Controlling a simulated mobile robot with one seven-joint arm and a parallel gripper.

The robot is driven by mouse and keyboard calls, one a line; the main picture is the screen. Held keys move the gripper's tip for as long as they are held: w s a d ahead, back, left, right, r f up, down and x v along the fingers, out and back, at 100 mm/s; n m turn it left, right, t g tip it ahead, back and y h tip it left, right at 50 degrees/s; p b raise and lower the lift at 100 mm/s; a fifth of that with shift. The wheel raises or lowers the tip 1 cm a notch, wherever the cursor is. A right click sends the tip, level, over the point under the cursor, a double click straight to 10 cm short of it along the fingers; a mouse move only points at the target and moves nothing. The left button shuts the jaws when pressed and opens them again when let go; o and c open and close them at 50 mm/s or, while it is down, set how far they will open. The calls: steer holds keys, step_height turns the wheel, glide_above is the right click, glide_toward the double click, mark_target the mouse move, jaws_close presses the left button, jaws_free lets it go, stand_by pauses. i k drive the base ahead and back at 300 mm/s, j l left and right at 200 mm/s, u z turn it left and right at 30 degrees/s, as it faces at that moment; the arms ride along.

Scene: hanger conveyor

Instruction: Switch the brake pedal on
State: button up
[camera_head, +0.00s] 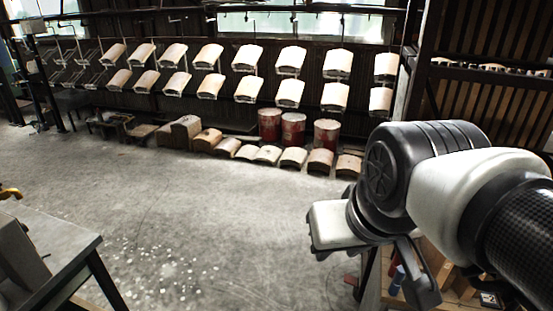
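I cannot make out a brake pedal anywhere in the head view. My arm reaches in from the right edge and bends down at a dark joint. The end of my arm with my gripper (418,285) is at the lower right, above a wooden bench; the arm partly hides it. Its fingertips do not show clearly, so I cannot tell whether it is open or shut. I see nothing held in it.
Curved pale pieces (291,93) hang in two rows along the back wall. Red drums (293,129) and wooden blocks (208,140) stand below them. A grey table (72,252) is at the lower left. The concrete floor (190,215) between is clear.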

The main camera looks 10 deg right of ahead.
mark_target(353, 281)
steer(key=i+u, duration=0.25)
steer(key=i, duration=2.5)
steer(key=i+z, duration=0.2)
steer(key=z, duration=0.25)
steer(key=i+j+z, duration=0.1)
steer(key=z, duration=0.3)
steer(key=i+j+z, duration=0.2)
steer(key=z, duration=0.7)
steer(key=l+z, duration=0.1)
steer(key=z, duration=0.35)
steer(key=i+z, duration=0.1)
steer(key=z, duration=0.8)
steer(key=i+z, duration=0.35)
